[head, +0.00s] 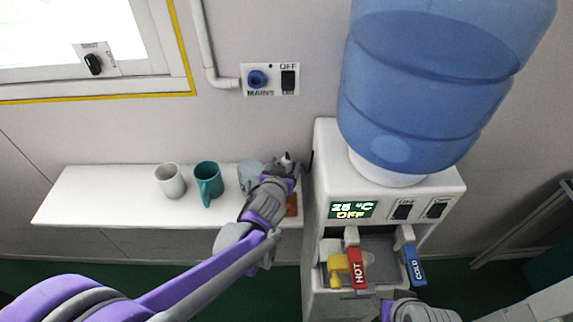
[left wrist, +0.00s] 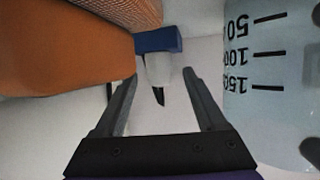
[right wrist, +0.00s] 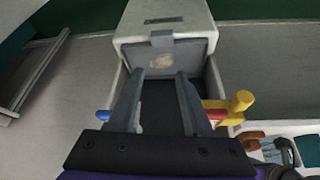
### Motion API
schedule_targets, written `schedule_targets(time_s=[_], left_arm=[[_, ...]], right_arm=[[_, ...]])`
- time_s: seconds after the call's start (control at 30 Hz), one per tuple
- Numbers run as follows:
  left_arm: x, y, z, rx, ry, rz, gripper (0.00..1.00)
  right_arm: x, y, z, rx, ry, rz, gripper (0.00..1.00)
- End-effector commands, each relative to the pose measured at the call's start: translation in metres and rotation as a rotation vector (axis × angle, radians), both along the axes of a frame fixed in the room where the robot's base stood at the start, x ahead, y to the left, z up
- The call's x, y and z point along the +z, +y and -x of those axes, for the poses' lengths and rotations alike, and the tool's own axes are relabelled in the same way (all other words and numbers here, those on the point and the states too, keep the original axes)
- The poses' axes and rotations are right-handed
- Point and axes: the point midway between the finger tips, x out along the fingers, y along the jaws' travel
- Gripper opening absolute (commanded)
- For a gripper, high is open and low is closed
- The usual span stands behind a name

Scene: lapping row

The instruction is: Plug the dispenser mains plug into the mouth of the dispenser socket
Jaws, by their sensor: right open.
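The dispenser socket (head: 257,79) is a blue round mouth on a white wall panel marked MAINS, empty, beside a switch reading OFF. In the left wrist view, a white plug-like piece with a blue end (left wrist: 158,42) and a dark tip lies between my left fingertips (left wrist: 160,78). Gaps show on both sides of it, so the jaws are open around it. In the head view, my left gripper (head: 286,165) is over the shelf's right end, below the socket; it mostly hides the plug. My right gripper (right wrist: 157,85) is open and empty, facing the dispenser's tap bay.
The water dispenser (head: 325,145) with its blue bottle (head: 430,80) stands right of the shelf (head: 110,205). A grey mug (head: 170,181), a teal mug (head: 207,182) and a clear graduated beaker (head: 247,172) stand on the shelf. An orange block (left wrist: 60,55) is close to my left fingers.

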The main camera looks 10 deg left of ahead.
Motion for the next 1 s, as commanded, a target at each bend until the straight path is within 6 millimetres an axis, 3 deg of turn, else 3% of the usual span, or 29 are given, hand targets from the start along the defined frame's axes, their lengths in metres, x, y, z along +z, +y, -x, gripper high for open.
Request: schedule_targets(time_s=[0.03, 0.3, 0.4, 0.77, 1.0], left_arm=[[0.0, 0.0, 0.0, 0.0, 0.0, 0.0, 0.62], [0.0, 0.0, 0.0, 0.0, 0.0, 0.0, 0.14], [0.0, 0.0, 0.0, 0.0, 0.0, 0.0, 0.0], [0.006, 0.0, 0.0, 0.0, 0.0, 0.0, 0.0], [0.05, 0.0, 0.001, 0.0, -0.001, 0.0, 0.0]], right_arm=[[0.0, 0.0, 0.0, 0.0, 0.0, 0.0, 0.5], [0.0, 0.0, 0.0, 0.0, 0.0, 0.0, 0.5], [0.0, 0.0, 0.0, 0.0, 0.0, 0.0, 0.5], [0.002, 0.0, 0.0, 0.0, -0.001, 0.0, 0.5], [0.012, 0.0, -0.002, 0.0, -0.004, 0.0, 0.5]])
